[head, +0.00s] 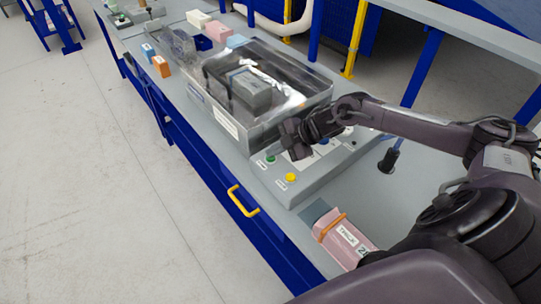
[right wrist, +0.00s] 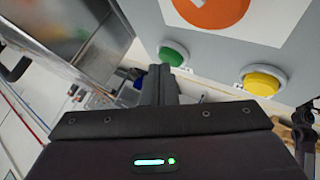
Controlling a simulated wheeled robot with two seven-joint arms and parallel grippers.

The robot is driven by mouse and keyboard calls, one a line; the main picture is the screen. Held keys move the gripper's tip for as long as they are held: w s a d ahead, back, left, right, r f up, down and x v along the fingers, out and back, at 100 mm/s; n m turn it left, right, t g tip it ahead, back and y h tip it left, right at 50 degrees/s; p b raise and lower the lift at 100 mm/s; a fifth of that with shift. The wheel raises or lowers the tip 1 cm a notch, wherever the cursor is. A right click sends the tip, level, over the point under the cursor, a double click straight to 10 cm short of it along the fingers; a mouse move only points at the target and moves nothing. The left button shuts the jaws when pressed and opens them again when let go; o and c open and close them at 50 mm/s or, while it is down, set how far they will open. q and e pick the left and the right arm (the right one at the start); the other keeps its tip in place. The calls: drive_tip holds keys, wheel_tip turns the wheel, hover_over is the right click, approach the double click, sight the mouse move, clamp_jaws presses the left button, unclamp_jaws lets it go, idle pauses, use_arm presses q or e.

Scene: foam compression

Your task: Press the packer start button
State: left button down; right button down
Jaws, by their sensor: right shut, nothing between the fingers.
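A grey control panel (head: 315,178) at the front of the packer carries a green button (head: 270,158) and a yellow button (head: 291,177). In the right wrist view the green button (right wrist: 173,54) is just beyond the fingers and the yellow button (right wrist: 264,80) is to its right. My right gripper (head: 291,139) is shut and empty above the panel, near the green button. Its closed fingers (right wrist: 160,84) appear apart from the green button. The packer (head: 250,95) has a clear cover with a dark grey block inside. My left gripper is not in view.
A pink labelled package (head: 343,238) with an orange band lies on the bench in front of the panel. Small boxes, one orange (head: 161,67), stand at the far left of the packer. A yellow handle (head: 243,201) is on the blue bench front.

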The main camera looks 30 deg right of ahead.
sight(275, 160)
drive_tip(key=shift+r+p, duration=0.35)
drive_tip(key=shift+r, duration=0.25)
drive_tip(key=shift+r, duration=0.1)
wheel_tip(275, 160, up, 5)
drive_tip(key=p, duration=0.4)
drive_tip(key=shift+s, duration=0.1)
idle(0.6)
